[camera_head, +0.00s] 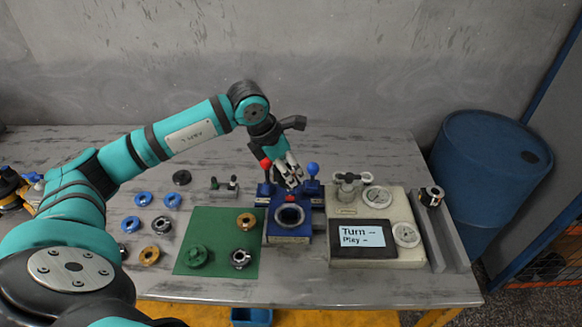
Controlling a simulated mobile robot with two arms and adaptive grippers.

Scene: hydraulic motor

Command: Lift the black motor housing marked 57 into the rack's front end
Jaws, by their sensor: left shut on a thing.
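My left gripper (290,180) hangs over the blue fixture (287,237) at the middle of the table. Its fingers are shut on a small part at the fixture, which they mostly hide. A red piece (292,198) shows just below the fingertips. The number 57 is too small to read on any part. A black part with a pale face (432,196) sits at the back of the long grey rack (445,240) on the right. The rack's front end looks empty. Dark ring parts (161,225) lie on the left, and a dark one (240,259) lies on the green mat (217,269).
A pale device (340,252) with a screen and dials stands between the fixture and rack. Blue rings (143,199), gold rings and a black ring (181,177) lie on the left. A blue drum (485,165) stands beyond the table's right edge. The front table strip (340,290) is clear.

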